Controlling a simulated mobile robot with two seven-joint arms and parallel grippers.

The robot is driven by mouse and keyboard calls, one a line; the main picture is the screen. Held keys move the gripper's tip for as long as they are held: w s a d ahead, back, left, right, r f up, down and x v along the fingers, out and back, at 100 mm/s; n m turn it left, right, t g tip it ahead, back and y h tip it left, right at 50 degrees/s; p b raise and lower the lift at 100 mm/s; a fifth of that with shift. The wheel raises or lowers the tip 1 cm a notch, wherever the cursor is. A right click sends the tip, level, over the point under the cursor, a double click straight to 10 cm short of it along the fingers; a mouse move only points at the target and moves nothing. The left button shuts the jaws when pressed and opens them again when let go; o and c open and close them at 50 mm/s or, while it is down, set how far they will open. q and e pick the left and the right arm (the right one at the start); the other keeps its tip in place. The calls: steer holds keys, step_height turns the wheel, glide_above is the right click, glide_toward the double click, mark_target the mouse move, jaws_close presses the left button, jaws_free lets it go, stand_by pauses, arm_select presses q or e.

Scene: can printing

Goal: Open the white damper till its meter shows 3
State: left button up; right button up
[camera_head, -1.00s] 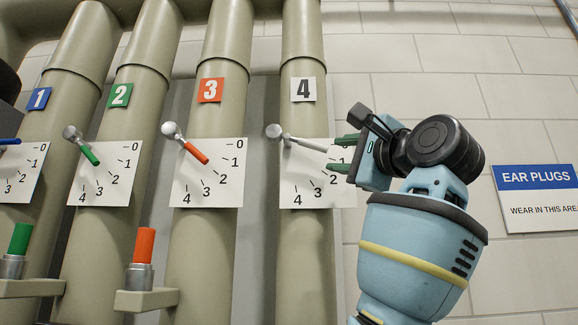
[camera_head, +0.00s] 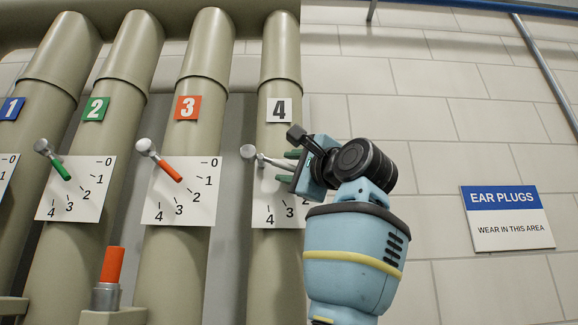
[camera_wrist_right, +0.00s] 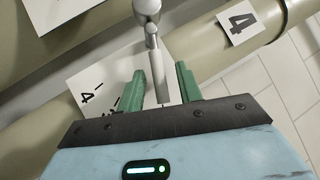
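The white damper's lever (camera_head: 270,161) is on the pipe marked 4, with a grey round pivot. It points right and slightly down. Its meter plate (camera_head: 262,200) shows 4, 3 and part of a 2; my right gripper hides the upper numbers, so I cannot read the exact value. My right gripper (camera_head: 287,167) is at the lever's outer end. In the right wrist view its green fingers (camera_wrist_right: 160,85) are apart, with the white lever (camera_wrist_right: 158,75) between them and gaps on both sides. My left gripper is not in view.
Pipe 3 has an orange lever (camera_head: 166,167) and pipe 2 a green lever (camera_head: 59,167), both left of the white one. An upright orange-topped post (camera_head: 111,268) stands lower left. An ear plugs sign (camera_head: 507,218) hangs on the tiled wall. Space right of my arm is clear.

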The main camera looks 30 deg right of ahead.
steer(key=shift+w+r, duration=0.1)
steer(key=shift+w, duration=0.2)
jaws_close()
steer(key=shift+d, duration=0.1)
